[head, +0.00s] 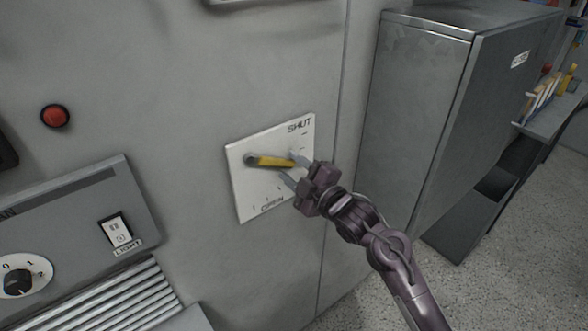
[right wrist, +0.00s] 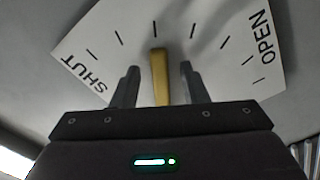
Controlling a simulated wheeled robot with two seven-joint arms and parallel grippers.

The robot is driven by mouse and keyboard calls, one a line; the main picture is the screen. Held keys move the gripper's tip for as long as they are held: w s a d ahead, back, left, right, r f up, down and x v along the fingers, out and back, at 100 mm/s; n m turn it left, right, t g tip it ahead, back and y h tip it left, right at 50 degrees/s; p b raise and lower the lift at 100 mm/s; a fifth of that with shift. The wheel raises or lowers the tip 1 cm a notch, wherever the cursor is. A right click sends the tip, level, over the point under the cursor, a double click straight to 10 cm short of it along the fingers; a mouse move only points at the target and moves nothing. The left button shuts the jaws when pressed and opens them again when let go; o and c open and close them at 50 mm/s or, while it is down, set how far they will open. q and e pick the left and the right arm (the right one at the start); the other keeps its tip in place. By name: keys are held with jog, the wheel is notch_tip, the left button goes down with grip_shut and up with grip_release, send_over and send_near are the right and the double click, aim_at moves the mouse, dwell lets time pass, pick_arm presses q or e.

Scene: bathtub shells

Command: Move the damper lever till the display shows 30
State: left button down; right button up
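The damper lever (head: 270,161) is a yellow bar on a grey pivot at the left of a white plate (head: 246,196) marked SHUT at the top and OPEN at the bottom. It points right, between the two marks. My right gripper (head: 291,170) is at the lever's free end. In the right wrist view the lever (right wrist: 160,76) stands between the two open fingers (right wrist: 158,85), with a visible gap on each side. No number display can be read in these views. My left gripper is not in view.
A red button (head: 55,115) is on the wall at upper left. A panel with a dial (head: 19,277) and a LIGHT switch (head: 117,232) is at lower left, above a slatted vent (head: 120,300). A grey cabinet (head: 420,110) stands to the right.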

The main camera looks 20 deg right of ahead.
jog(key=b+v, duration=0.3)
jog(key=v, duration=0.5)
dwell(0.4)
